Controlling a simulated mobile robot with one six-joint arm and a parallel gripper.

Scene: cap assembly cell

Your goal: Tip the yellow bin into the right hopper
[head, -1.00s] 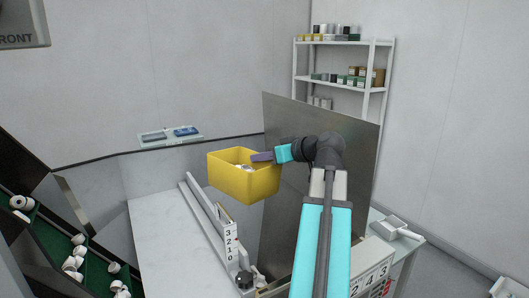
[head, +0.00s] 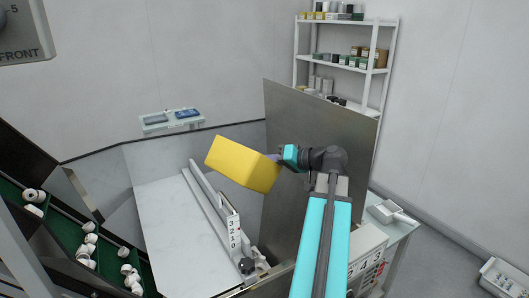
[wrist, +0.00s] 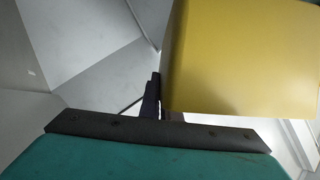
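The yellow bin (head: 243,165) hangs in the air at mid-picture in the head view, left of the upright grey metal panel. It is strongly tilted; its outer faces show and its open top is turned out of sight. Whether anything is left inside is hidden. My gripper (head: 274,157) is shut on the bin's right-hand edge. In the wrist view, the dark fingers (wrist: 154,95) meet the edge of the bin (wrist: 240,55). Below the bin is a pale bay with sloping walls (head: 165,218); I cannot tell whether this is the right hopper.
The grey metal panel (head: 320,125) stands close to the right of the bin, behind my arm. A rail with a numbered scale (head: 233,230) runs along the pale bay. Green belts with white caps (head: 68,233) are at left. A shelf rack (head: 345,64) stands at the back right.

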